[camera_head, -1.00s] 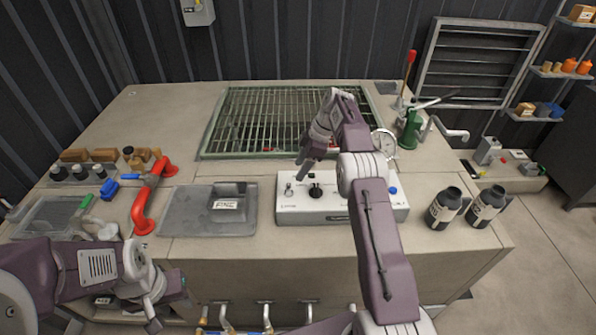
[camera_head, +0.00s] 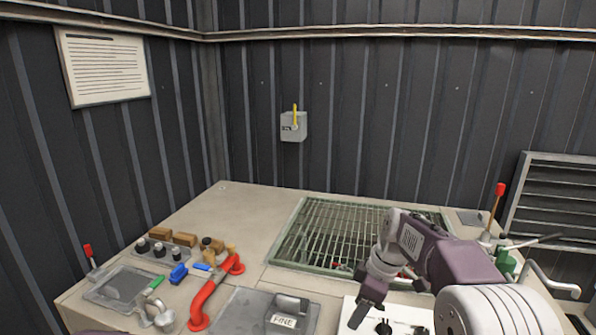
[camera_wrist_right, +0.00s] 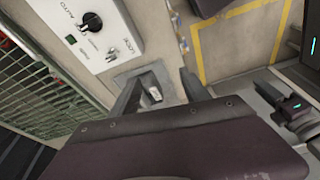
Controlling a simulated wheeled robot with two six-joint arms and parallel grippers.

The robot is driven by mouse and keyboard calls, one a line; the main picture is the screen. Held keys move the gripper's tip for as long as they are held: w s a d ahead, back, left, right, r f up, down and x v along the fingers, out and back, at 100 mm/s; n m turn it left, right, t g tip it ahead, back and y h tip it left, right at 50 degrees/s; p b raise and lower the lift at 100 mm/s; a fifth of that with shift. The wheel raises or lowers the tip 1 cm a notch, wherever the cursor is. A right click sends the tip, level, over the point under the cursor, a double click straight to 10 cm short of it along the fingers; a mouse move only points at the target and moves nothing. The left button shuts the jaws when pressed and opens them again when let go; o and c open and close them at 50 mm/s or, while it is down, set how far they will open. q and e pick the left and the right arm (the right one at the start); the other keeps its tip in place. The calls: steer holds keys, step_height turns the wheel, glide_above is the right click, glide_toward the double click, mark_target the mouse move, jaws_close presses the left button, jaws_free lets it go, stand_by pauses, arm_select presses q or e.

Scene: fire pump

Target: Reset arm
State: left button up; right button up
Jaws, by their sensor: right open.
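My right gripper (camera_head: 367,305) is in the lower right of the head view, pointing down over the front of the white control box (camera_head: 395,318). In the wrist view, my right gripper (camera_wrist_right: 158,92) has its two fingers apart with nothing held between them. The grey lidded tray (camera_wrist_right: 153,84) shows beyond the fingers, and the control box (camera_wrist_right: 88,30) with its black knob is at upper left. My left gripper is outside the head view. A dark grey part, probably of my left arm, shows at the right of the wrist view; its jaws cannot be made out.
A floor grate (camera_head: 340,235) is set in the bench top behind the right arm. A red pipe handle (camera_head: 214,293) and several small bottles are at left. A lever box (camera_head: 293,126) hangs on the back wall. A red-tipped lever (camera_head: 496,208) stands at right.

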steer(key=s+d+f+m+h, duration=0.1)
steer(key=s+f+m, duration=0.5)
steer(key=s, duration=0.3)
steer(key=s+d+f+m+h, duration=0.1)
steer(key=s+d+f+m, duration=0.1)
steer(key=s+f+m, duration=0.4)
steer(key=s+m, duration=0.1)
steer(key=s, duration=0.2)
steer(key=shift+s+d+f+h, duration=0.2)
steer(key=shift+s+f+h, duration=0.1)
steer(key=shift+s+f, duration=0.1)
